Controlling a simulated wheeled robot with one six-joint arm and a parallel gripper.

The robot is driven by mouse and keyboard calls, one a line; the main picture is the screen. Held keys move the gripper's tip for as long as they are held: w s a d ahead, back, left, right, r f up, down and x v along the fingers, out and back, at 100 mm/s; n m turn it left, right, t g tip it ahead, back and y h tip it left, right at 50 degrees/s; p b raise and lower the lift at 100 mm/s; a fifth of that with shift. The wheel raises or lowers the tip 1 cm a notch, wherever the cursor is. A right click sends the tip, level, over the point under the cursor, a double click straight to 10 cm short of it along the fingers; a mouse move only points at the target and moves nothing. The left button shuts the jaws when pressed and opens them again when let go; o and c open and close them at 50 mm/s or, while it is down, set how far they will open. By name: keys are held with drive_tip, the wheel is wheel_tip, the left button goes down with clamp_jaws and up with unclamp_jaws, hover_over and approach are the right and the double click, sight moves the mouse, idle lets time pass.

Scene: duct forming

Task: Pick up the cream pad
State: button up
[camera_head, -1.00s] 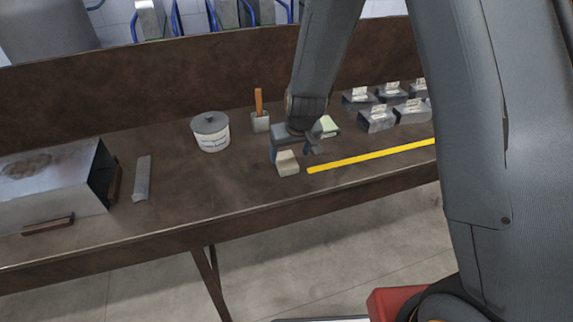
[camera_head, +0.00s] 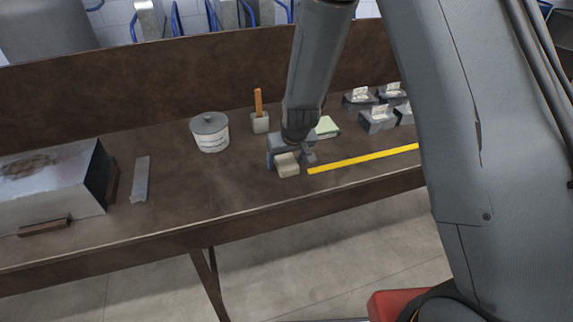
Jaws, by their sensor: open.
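The cream pad (camera_head: 287,166) is a small beige block on the brown workbench (camera_head: 225,185), near its front edge. My gripper (camera_head: 290,158) is low over the bench at the pad, open, with one finger to the left of the pad and the other to its right. The fingers look close to the pad's sides; I cannot tell whether they touch it. The gripper body hides the space just behind the pad.
A pale green pad (camera_head: 327,127) lies behind my gripper. A yellow strip (camera_head: 362,158) lies to the right. A white tub (camera_head: 210,133) and an orange-handled tool (camera_head: 259,108) stand behind left. Several grey metal pieces (camera_head: 377,120) sit at the right.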

sight(287, 162)
drive_tip(key=shift+f, duration=0.15)
drive_tip(key=c, duration=1.1)
drive_tip(key=shift+c, duration=0.2)
wheel_tip(287, 162, up, 11)
drive_tip(key=p, duration=1.1)
drive_tip(key=shift+f, duration=0.2)
